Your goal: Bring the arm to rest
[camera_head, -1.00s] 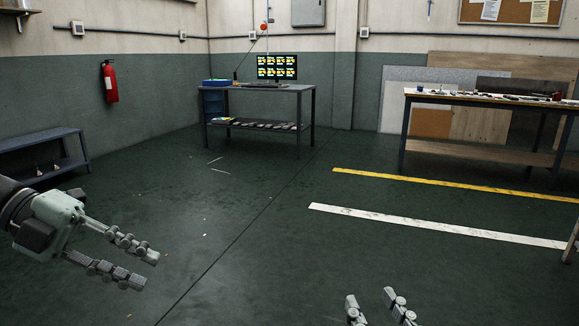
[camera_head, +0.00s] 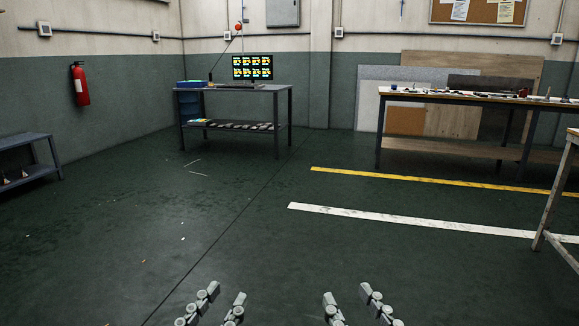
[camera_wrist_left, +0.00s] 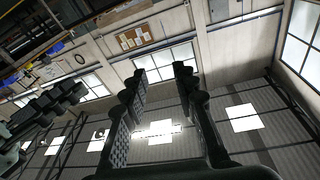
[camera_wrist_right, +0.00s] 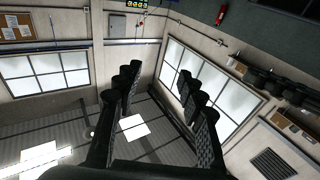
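My left gripper (camera_head: 226,292) is at the bottom edge of the head view, left of centre. Its two fingers are apart with nothing between them. My right gripper (camera_head: 347,292) is beside it, right of centre, with its fingers also apart and empty. The left wrist view shows the left fingers (camera_wrist_left: 160,72) spread, pointing up toward windows and ceiling. The right wrist view shows the right fingers (camera_wrist_right: 158,76) spread in the same way. Both arms are below the head view's edge and hidden there.
Open green floor (camera_head: 230,220) lies ahead. A desk with a monitor (camera_head: 252,68) stands at the back. A long workbench (camera_head: 470,98) is at the back right, a table leg (camera_head: 556,190) at the right edge. A low shelf (camera_head: 30,155) and fire extinguisher (camera_head: 80,84) are on the left.

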